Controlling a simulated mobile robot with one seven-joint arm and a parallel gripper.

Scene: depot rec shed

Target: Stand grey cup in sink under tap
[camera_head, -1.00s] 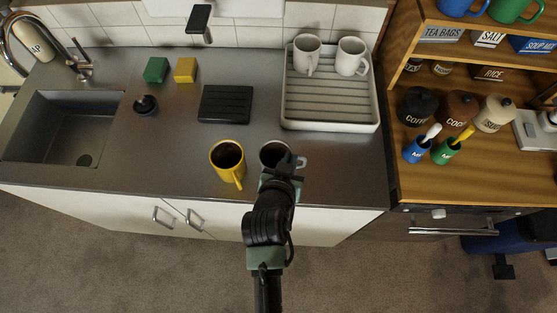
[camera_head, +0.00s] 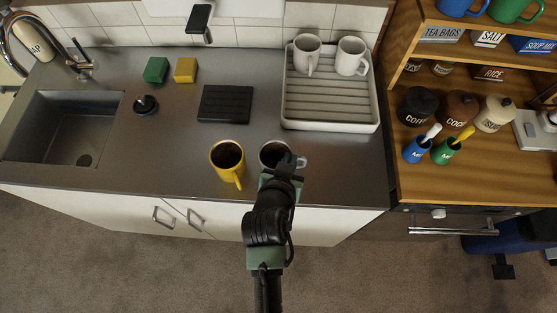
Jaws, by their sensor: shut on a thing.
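The grey cup (camera_head: 267,151) stands near the front edge of the steel counter, with dark contents or a dark inside and its handle to the right. My gripper (camera_head: 284,164) is at the cup's front right side and is shut on it; the fingertips are partly hidden by the wrist. The cup looks upright; I cannot tell whether it is clear of the counter. The sink (camera_head: 53,127) is an empty rectangular basin at the far left, with a drain in its floor.
A yellow mug (camera_head: 228,157) stands just left of the grey cup. A black plug-like thing (camera_head: 146,105), green (camera_head: 155,70) and yellow (camera_head: 185,69) sponges and a black slab (camera_head: 225,104) lie between it and the sink. A draining tray (camera_head: 331,126) holds two white mugs.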

